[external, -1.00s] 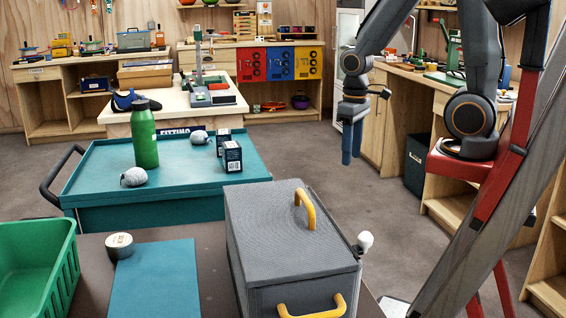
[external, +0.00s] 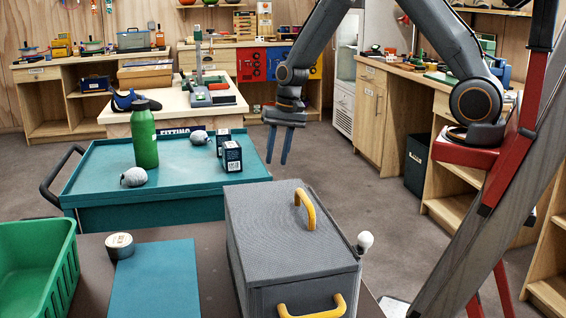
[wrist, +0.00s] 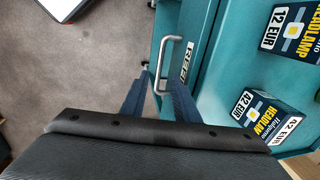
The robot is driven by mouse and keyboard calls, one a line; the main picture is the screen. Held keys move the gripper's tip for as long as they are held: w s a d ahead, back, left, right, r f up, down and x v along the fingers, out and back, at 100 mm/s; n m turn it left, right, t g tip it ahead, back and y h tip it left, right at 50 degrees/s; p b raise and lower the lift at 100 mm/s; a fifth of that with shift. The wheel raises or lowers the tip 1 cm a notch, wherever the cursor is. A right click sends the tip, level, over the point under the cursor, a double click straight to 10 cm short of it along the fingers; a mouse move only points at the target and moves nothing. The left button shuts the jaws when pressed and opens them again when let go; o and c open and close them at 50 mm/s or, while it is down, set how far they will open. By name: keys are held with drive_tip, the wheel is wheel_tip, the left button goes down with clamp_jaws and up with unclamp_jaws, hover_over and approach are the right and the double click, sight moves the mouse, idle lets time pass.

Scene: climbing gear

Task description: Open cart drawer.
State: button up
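The teal cart (external: 105,178) stands left of my gripper (external: 276,160) in the external view. In the wrist view, the cart's drawer front (wrist: 171,22) carries a silver bar handle (wrist: 163,52) and a partly readable white label (wrist: 187,62). The drawer looks closed, but its edges are hard to make out. My gripper (wrist: 158,78) is open and empty, with its two blue fingers apart and pointing down. The handle shows between and just beyond the fingertips in the wrist view; I cannot tell the depth gap. The external view hides the handle side.
A green bottle (external: 145,138), two grey rolled items and two dark headlamp boxes (external: 232,156) are on the cart top. The boxes stand near the handle side. A grey case (external: 290,235) is on the nearer table. Open floor (external: 330,165) lies right of the cart.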

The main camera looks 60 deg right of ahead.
drive_tip(key=f, duration=0.5)
drive_tip(key=shift+w+a+f, duration=0.25)
drive_tip(key=shift+w+a, duration=0.05)
drive_tip(key=shift+a, duration=0.05)
clamp_jaws()
